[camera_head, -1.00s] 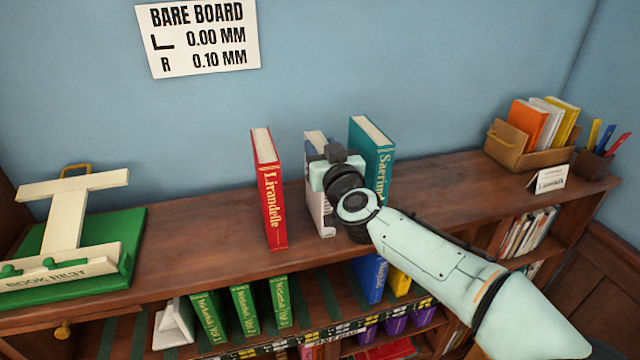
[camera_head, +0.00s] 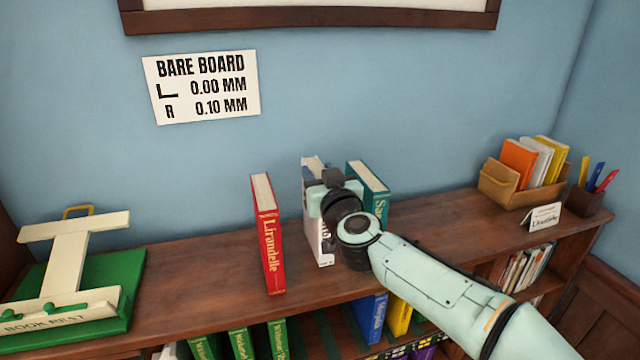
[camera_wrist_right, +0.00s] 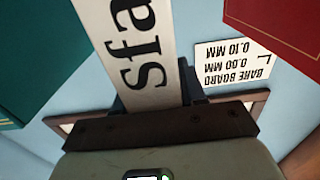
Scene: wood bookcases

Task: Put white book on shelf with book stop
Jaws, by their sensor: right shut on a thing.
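The white book (camera_head: 317,245) is upright between the red book (camera_head: 268,235) and the teal book (camera_head: 376,178), apparently raised a little off the bookcase top. My right gripper (camera_head: 338,195) is shut on it and hides much of it. In the right wrist view, the white book's spine (camera_wrist_right: 140,50) with large dark letters runs into my gripper (camera_wrist_right: 150,98). A white wedge-shaped piece (camera_head: 168,352), perhaps the book stop, is cut off at the lower edge, left of the green books (camera_head: 240,342). My left gripper is not in view.
A green and cream book rest (camera_head: 120,290) stands on the left of the bookcase top. A wooden book box (camera_head: 510,188), card (camera_head: 541,217) and pen cup (camera_head: 588,200) stand at the right. Blue (camera_head: 371,318) and yellow books (camera_head: 399,315) stand on the lower shelf.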

